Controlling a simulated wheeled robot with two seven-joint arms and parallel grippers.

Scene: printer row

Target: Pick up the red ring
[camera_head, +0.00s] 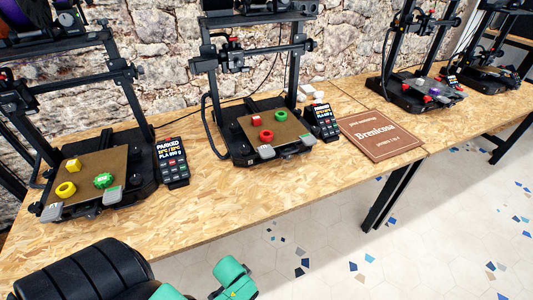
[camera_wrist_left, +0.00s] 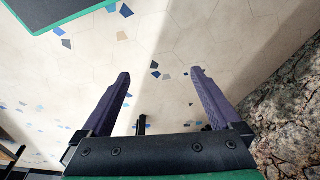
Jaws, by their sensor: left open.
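The red ring (camera_head: 266,135) lies flat on the brown bed (camera_head: 290,130) of the middle printer. A red cube (camera_head: 256,121) and a green ring (camera_head: 281,114) lie on the same bed, close to it but apart. My left gripper (camera_wrist_left: 160,76) shows in the left wrist view with its two purple fingers wide apart and nothing between them. Bare floor tiles lie behind the fingers, and the red ring is not in that view. In the head view, parts of my own arm show at the bottom, but no fingertips. My right gripper is not in view.
The middle printer's frame (camera_head: 194,95) rises around the bed, with a control panel (camera_head: 323,122) at its right. A brown sign (camera_head: 381,137) lies farther right. The front tabletop (camera_head: 215,200) is clear.

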